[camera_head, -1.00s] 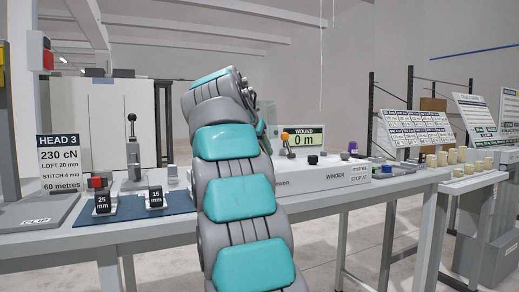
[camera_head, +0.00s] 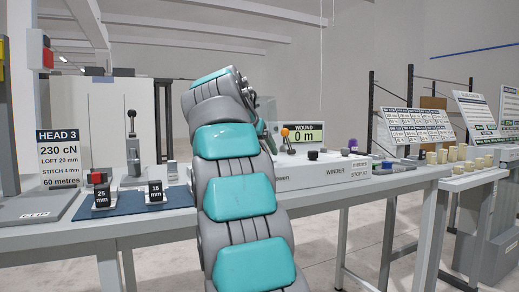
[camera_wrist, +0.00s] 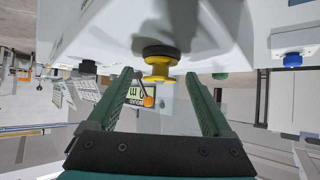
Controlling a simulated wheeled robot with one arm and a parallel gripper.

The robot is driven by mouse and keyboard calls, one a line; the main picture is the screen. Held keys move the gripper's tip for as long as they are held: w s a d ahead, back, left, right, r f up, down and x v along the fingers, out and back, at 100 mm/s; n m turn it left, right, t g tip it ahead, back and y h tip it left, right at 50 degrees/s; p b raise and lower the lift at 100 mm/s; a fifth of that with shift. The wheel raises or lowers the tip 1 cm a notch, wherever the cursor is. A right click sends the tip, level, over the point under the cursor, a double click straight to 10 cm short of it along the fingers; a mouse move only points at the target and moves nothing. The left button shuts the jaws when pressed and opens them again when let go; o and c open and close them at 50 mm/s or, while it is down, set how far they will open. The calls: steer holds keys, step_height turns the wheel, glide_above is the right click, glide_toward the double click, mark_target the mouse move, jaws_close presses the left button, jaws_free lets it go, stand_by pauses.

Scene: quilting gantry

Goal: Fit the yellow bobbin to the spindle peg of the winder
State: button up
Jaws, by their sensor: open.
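In the wrist view, which is turned upside down, the yellow bobbin (camera_wrist: 160,73) is against a black round disc (camera_wrist: 160,51) on the pale winder body (camera_wrist: 215,22). Its flanges show; the spindle peg itself does not show. My gripper (camera_wrist: 164,77) is open, with one green finger on each side of the bobbin in the picture and a gap visible on both sides. In the head view my arm hides the bobbin and most of the gripper; a bit of green finger (camera_head: 263,130) shows. The winder (camera_head: 325,175) stands on the bench behind my arm.
An orange-knobbed lever (camera_head: 285,133) and the display reading 0 m (camera_head: 304,135) stand close by the gripper. Dark and purple knobs (camera_head: 353,143) lie to the right. Gauge blocks (camera_head: 102,195) sit on a blue mat at left. Several cream spools (camera_head: 442,156) stand at far right.

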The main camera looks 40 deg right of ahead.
steer(key=v, duration=0.7)
steer(key=shift+r, duration=0.15)
steer(key=shift+s+a+r, duration=0.15)
steer(key=shift+a, duration=0.15)
stand_by(0.5)
